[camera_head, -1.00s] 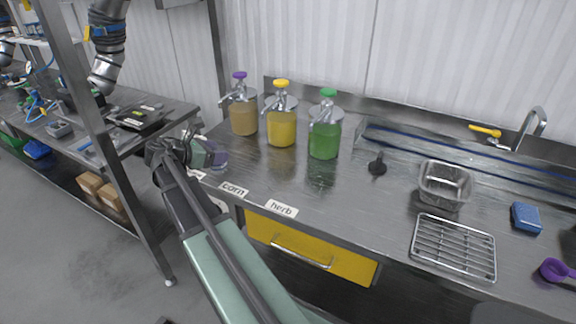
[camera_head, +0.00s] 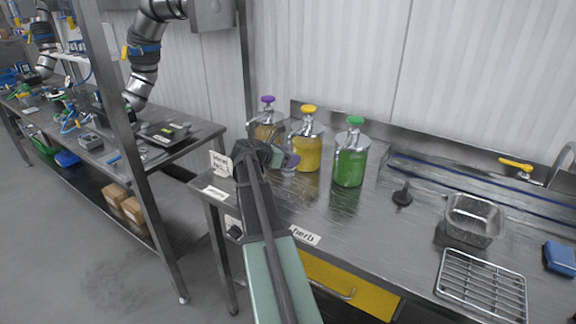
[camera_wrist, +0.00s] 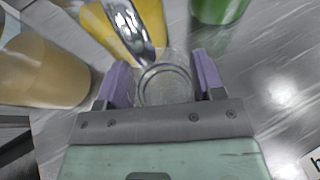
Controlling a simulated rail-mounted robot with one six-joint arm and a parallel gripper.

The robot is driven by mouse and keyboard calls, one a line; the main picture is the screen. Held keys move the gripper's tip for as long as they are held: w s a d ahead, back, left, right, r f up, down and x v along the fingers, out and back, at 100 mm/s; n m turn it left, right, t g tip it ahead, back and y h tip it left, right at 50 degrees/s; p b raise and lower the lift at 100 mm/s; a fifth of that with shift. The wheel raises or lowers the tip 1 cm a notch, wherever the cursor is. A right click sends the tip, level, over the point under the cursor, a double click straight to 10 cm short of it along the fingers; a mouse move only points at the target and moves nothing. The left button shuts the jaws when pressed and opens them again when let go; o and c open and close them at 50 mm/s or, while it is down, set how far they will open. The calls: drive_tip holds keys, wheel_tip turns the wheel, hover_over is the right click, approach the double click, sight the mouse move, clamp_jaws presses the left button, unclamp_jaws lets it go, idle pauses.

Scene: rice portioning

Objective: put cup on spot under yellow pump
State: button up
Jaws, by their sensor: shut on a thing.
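The yellow-topped pump (camera_head: 307,152) holds yellow sauce and stands between the purple-topped pump (camera_head: 269,131) and the green-topped pump (camera_head: 350,160). My gripper (camera_head: 285,160) is in front of the purple and yellow pumps. In the wrist view, my gripper (camera_wrist: 160,75) is shut on a clear cup (camera_wrist: 165,88), with a purple finger on each side. The yellow pump (camera_wrist: 105,28) is just beyond the cup, and its metal spout (camera_wrist: 135,30) reaches close to the cup's rim.
A "herb" label (camera_head: 304,235) is at the front edge. Open counter lies right of the green pump.

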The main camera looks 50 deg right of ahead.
wheel_tip(320, 180, down, 4)
drive_tip(key=b, duration=0.3)
drive_tip(key=shift+f, duration=0.1)
drive_tip(key=shift+r, duration=0.35)
drive_tip(key=shift+f, duration=0.25)
drive_tip(key=o, duration=0.9)
drive_tip(key=shift+r, duration=0.1)
